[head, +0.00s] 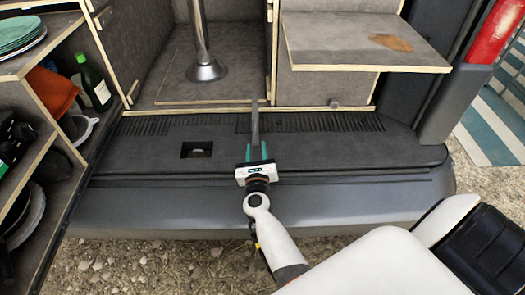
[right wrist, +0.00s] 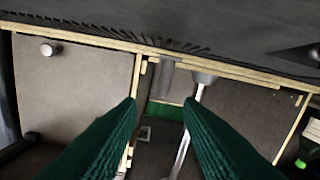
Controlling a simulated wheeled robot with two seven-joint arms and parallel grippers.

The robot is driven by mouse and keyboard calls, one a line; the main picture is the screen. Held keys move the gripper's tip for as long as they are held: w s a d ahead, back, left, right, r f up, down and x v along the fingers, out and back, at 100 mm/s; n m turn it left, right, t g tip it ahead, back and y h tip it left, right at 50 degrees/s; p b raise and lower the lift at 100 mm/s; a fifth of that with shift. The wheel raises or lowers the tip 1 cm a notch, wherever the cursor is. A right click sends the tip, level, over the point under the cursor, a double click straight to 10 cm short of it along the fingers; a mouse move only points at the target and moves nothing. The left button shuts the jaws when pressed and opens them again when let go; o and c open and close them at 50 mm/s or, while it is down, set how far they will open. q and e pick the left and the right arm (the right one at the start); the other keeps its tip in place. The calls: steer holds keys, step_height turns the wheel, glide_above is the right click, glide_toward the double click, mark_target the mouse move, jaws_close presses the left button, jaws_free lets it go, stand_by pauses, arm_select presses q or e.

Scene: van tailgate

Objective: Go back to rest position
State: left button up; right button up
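My right gripper (head: 256,152) reaches over the van's dark rear bumper step, pointing toward the interior. Its two teal fingers stand apart, and they also show apart in the right wrist view (right wrist: 158,103). A narrow grey upright strip (head: 255,120) appears in line with the gap between the fingers in the head view. I cannot tell whether it touches them. I see no object clearly clamped between the fingertips. My left gripper is not in view.
An open door with shelves stands at left, holding plates (head: 18,33), a green bottle (head: 93,80) and pans. A metal post (head: 203,45) stands inside the van. A wooden-edged shelf (head: 365,45) juts out at upper right. The bumper step (head: 350,150) has clear room on both sides of my gripper.

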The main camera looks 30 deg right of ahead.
steer(key=shift+s+a, duration=0.1)
steer(key=shift+a, duration=0.05)
steer(key=shift+f, duration=0.1)
stand_by(0.3)
